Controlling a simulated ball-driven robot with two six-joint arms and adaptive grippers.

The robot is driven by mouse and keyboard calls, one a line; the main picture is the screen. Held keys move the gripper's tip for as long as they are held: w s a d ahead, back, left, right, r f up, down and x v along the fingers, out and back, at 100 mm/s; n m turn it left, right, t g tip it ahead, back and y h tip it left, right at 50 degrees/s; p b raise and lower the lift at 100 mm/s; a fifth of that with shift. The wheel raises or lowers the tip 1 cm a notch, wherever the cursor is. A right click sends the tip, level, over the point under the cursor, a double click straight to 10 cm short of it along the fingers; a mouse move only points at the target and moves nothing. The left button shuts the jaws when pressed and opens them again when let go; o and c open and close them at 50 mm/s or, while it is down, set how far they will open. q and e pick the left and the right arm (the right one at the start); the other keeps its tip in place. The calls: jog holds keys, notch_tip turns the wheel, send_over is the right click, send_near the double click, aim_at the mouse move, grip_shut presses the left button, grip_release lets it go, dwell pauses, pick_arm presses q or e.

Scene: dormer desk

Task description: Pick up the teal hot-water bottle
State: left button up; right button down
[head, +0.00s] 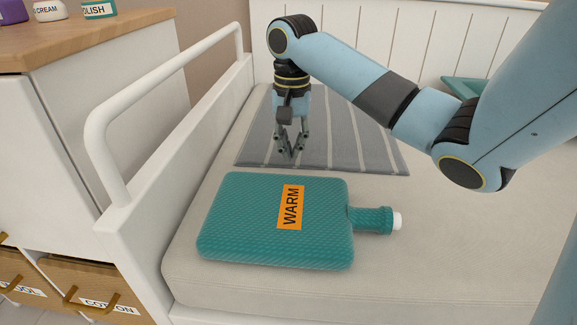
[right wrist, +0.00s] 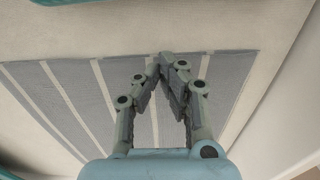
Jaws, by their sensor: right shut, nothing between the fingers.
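The teal hot-water bottle (head: 245,225) lies flat on the bed in the head view. It has an orange label reading WARM, and its ribbed neck with a white cap points right. My right gripper (head: 290,152) points down over the grey striped mat, behind the bottle and apart from it. In the right wrist view my right gripper (right wrist: 165,62) has its fingertips together with nothing between them. A strip of teal at the top edge of that view may be part of the bottle. My left gripper is not in view.
The grey striped mat (head: 350,145) lies on the cream mattress (head: 460,250). A white bed rail (head: 100,140) stands left of the bottle. Beyond it is a wood-topped cabinet (head: 90,35) with labelled containers. A teal tray-like thing (head: 462,86) sits at the back right. The mattress right of the bottle is clear.

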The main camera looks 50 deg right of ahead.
notch_tip(320, 180, down, 3)
jog(key=shift+r+b, duration=0.1)
jog(key=shift+b, duration=0.35)
jog(key=shift+s+a+r+b, duration=0.15)
jog(key=shift+s+a+r, duration=0.05)
jog(key=shift+s+a, duration=0.3)
jog(key=shift+s+a+r+b, duration=0.2)
jog(key=shift+s+a, duration=0.2)
jog(key=shift+a, duration=0.15)
jog(key=shift+s+a+r, duration=0.15)
jog(key=shift+s+a, duration=0.15)
jog(key=shift+a, duration=0.15)
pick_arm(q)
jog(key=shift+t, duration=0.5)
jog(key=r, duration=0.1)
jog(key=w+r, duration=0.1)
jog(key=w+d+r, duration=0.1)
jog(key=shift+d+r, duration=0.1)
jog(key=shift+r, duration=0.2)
pick_arm(e)
jog(key=shift+s+r, duration=0.1)
